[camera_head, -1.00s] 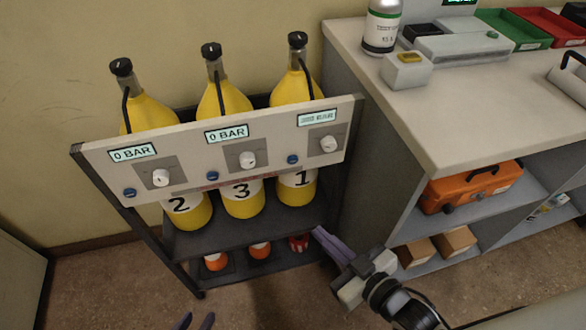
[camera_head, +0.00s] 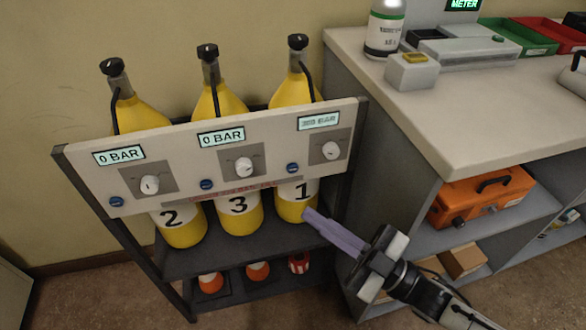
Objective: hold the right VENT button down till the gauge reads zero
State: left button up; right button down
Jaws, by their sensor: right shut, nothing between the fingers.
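The right VENT button is a small blue knob (camera_head: 292,168) on the pale panel (camera_head: 260,140), left of the right-hand white dial (camera_head: 330,150). Its gauge (camera_head: 319,121) shows a blurred BAR reading whose number I cannot make out. The left gauge (camera_head: 119,155) and middle gauge (camera_head: 221,137) read 0 BAR. My right gripper (camera_head: 309,214) is shut and empty. Its purple fingers point up and left, with the tips below the button in the picture, in front of or beside yellow bottle 1 (camera_head: 298,208). The tips look apart from the button. My left gripper is out of view.
Blue buttons also sit by the left (camera_head: 116,202) and middle (camera_head: 207,185) dials. The dark cart (camera_head: 172,262) holds yellow bottles and small orange-and-white items (camera_head: 258,271). A grey counter (camera_head: 440,110) stands close on the right, with an orange case (camera_head: 482,197) on its shelf.

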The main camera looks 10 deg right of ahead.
aim_at(293, 168)
pick_arm(q)
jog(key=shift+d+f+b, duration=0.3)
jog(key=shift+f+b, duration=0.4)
jog(key=shift+b, duration=1.05)
pick_arm(e)
jog(key=w, duration=0.8)
jog(key=shift+w+a, duration=0.15)
jog(key=shift+w, duration=0.15)
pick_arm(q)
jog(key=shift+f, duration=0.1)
pick_arm(e)
jog(key=shift+w, duration=0.1)
jog(key=shift+w, duration=0.3)
